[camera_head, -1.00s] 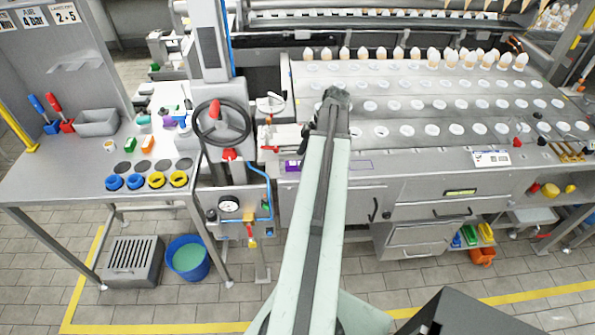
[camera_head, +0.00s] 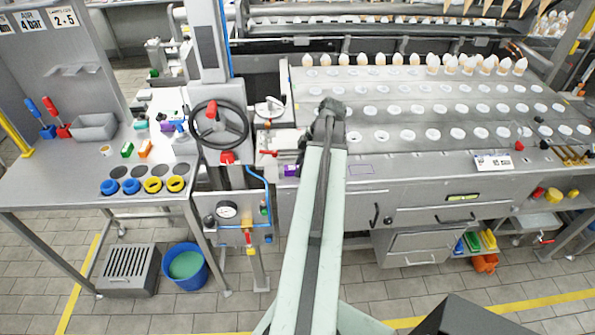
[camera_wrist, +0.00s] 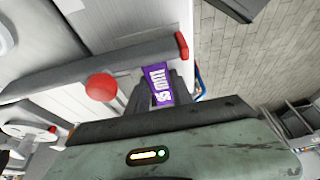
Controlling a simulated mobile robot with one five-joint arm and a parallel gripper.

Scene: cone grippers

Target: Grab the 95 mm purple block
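The purple block (camera_head: 291,169) stands near the front edge of the steel machine top, just left of my arm in the head view. In the wrist view the purple block (camera_wrist: 158,84) shows a white "mm" label turned on its side. My gripper (camera_wrist: 160,92) has one dark finger on each side of the block in that view. The fingers are apart, and I cannot tell whether they touch the block. In the head view my arm hides most of the gripper.
A red-tipped lever (camera_head: 268,153) lies just left of the block; its red ball (camera_wrist: 101,87) is close to the left finger in the wrist view. A handwheel (camera_head: 218,128) stands further left. Rows of white cups (camera_head: 408,135) fill the machine top to the right.

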